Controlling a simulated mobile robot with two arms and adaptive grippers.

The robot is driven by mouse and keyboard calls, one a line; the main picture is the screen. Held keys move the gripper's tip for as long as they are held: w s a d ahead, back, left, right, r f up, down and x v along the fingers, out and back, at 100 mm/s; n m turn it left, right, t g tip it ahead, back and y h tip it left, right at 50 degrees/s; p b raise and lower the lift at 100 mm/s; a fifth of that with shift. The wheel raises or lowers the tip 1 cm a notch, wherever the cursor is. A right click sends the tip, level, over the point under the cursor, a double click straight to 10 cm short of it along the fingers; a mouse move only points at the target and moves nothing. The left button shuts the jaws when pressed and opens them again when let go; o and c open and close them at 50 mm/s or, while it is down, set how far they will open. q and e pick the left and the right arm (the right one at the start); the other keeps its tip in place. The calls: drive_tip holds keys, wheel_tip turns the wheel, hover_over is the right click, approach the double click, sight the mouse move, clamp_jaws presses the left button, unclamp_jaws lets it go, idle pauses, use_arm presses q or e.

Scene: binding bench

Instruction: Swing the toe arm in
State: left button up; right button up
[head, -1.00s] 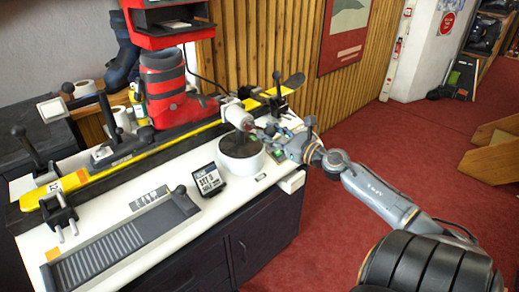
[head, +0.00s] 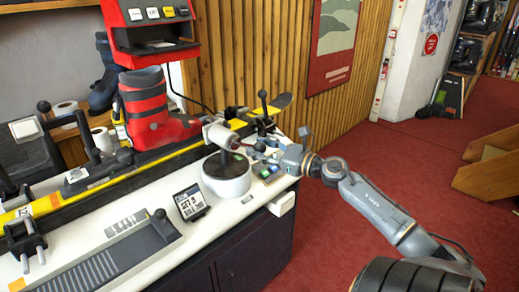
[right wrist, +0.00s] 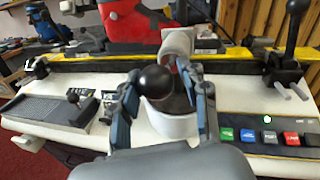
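The piece I take for the toe arm is a pale cylindrical head (head: 219,133) with a reddish rod, above a round white pot-like base (head: 228,183). In the right wrist view, a black ball knob (right wrist: 155,82) stands in front of the pale cylinder (right wrist: 178,42). My right gripper (head: 252,149) reaches in from the right beside the cylinder. In the right wrist view its two fingers (right wrist: 166,98) are spread, one on each side of the knob, with a gap on the right; contact on the left is unclear. My left gripper is not in view.
A red boot (head: 147,108) stands at the yellow ski (head: 100,182) behind. A small display (head: 190,203) stands left of the white base. Coloured buttons (right wrist: 268,136) lie right of my gripper. Upright black-knobbed levers (head: 263,108) rise at the bench's back.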

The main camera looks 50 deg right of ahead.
drive_tip(key=shift+o, duration=0.3)
drive_tip(key=shift+s, duration=0.25)
drive_tip(key=s+d, duration=0.2)
drive_tip(key=s, duration=0.9)
drive_tip(key=shift+s, duration=0.25)
